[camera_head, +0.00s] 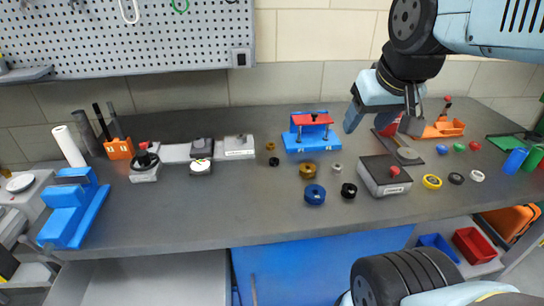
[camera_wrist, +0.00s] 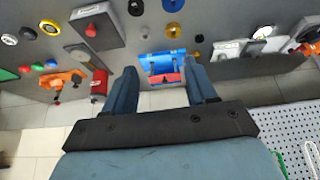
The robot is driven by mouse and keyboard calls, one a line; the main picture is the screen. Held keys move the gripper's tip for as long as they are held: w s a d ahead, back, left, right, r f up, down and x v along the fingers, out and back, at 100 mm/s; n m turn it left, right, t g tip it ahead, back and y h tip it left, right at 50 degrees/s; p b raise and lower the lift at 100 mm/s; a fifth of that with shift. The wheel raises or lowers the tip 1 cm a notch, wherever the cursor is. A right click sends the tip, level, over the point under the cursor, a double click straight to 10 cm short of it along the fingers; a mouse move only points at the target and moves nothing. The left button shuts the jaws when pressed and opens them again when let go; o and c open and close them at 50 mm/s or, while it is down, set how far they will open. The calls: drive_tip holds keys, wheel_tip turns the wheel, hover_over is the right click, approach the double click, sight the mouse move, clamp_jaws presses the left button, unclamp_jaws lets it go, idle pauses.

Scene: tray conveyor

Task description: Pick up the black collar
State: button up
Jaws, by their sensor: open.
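Several black round pieces lie on the grey bench. A thick black collar (camera_head: 349,190) stands right of a blue collar (camera_head: 315,194); it also shows at the top of the wrist view (camera_wrist: 136,7). A smaller black piece (camera_head: 274,162) lies further left, and a flat black ring (camera_head: 456,178) lies between a yellow and a white ring. My gripper (camera_head: 383,118) is open and empty, raised over the back of the bench, apart from all of these. In the wrist view its fingers (camera_wrist: 163,85) stand apart, with a blue fixture visible between them.
The blue fixture with a red bar (camera_head: 312,132) stands behind the collars. A grey box with a red button (camera_head: 385,177) stands right of the black collar. A gold collar (camera_head: 308,170) and small silver collar (camera_head: 337,169) are close by. The front of the bench is clear.

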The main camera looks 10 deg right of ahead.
drive_tip(key=shift+o, duration=0.6)
drive_tip(key=w+a+n+g, duration=0.2)
drive_tip(key=w+n, duration=0.4)
drive_tip(key=w, duration=0.2)
drive_tip(key=shift+a+f, duration=0.4)
drive_tip(key=shift+f, duration=0.05)
drive_tip(key=n+g+h, duration=0.2)
drive_tip(key=n+h, duration=0.2)
drive_tip(key=n, duration=1.2)
hover_over(272, 161)
drive_tip(key=s+a, duration=0.1)
drive_tip(key=a, duration=0.4)
wheel_tip(272, 161, down, 14)
drive_tip(key=r, duration=0.1)
drive_tip(key=x, duration=1.3)
drive_tip(key=shift+s+d+f, duration=0.2)
drive_tip(key=shift+s+d, duration=0.05)
drive_tip(key=c, duration=1.1)
